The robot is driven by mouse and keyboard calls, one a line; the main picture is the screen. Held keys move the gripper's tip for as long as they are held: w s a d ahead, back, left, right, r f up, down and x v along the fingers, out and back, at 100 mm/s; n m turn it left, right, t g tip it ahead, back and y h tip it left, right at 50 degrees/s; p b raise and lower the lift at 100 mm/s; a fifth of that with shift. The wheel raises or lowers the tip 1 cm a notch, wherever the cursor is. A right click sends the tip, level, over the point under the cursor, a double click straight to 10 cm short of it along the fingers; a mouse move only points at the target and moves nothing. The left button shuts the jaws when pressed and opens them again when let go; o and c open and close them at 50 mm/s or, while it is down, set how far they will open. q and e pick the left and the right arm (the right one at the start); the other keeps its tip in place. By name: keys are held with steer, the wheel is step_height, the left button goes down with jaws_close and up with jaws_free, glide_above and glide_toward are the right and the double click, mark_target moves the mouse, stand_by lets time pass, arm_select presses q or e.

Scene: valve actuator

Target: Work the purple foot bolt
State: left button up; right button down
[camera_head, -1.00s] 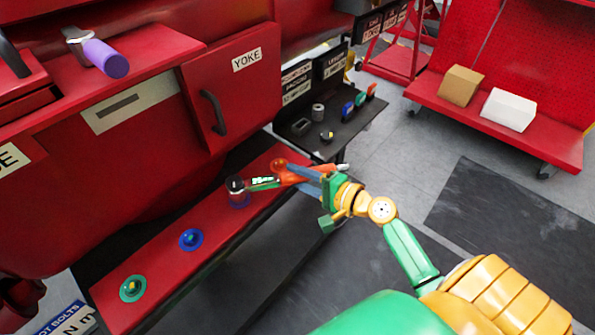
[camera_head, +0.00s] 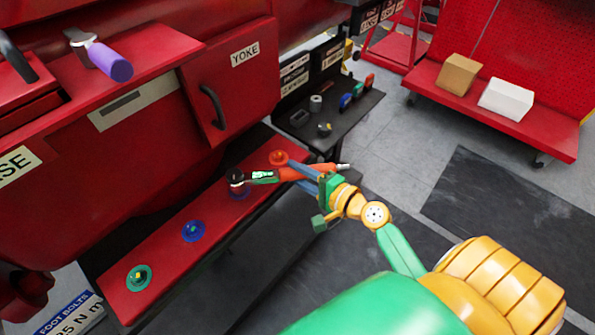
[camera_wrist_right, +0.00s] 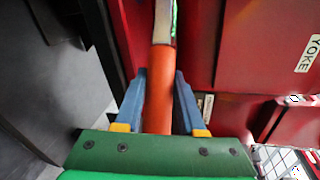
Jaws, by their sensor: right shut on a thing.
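The purple foot bolt (camera_head: 240,194) is on the red base ledge, mostly hidden under the black head (camera_head: 235,178) of a torque wrench. The wrench has an orange handle (camera_head: 312,171) and a green section. Its head is over the bolt, but I cannot tell whether it is fully seated. My right gripper (camera_head: 302,178) is shut on the orange handle, with its blue fingers on either side. The right wrist view shows the fingers (camera_wrist_right: 160,92) around the handle; the bolt is not visible there. My left gripper is not in view.
Blue (camera_head: 193,231), green (camera_head: 139,277) and orange (camera_head: 279,157) bolts are on the same red ledge (camera_head: 165,248). A black side table (camera_head: 350,120) with small parts stands behind the wrench. Grey floor is open at right.

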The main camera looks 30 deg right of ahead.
steer(key=shift+s+a+r+m+h+p, duration=0.25)
steer(key=shift+s+m+h+p, duration=0.25)
steer(key=shift+h+p, duration=0.25)
steer(key=shift+s+a+f+m+t+h+p, duration=0.15)
steer(key=shift+s+a+m+t+h+p, duration=0.2)
steer(key=shift+s+m+h+p, duration=0.3)
steer(key=shift+s+a+m+h+p, duration=0.2)
steer(key=shift+s+a+m+h, duration=0.25)
steer(key=shift+h, duration=0.25)
steer(key=shift+s+a+m+h+p, duration=0.15)
steer(key=shift+s+a+m+h, duration=0.2)
steer(key=shift+s+m+h, duration=0.3)
steer(key=shift+w, duration=0.1)
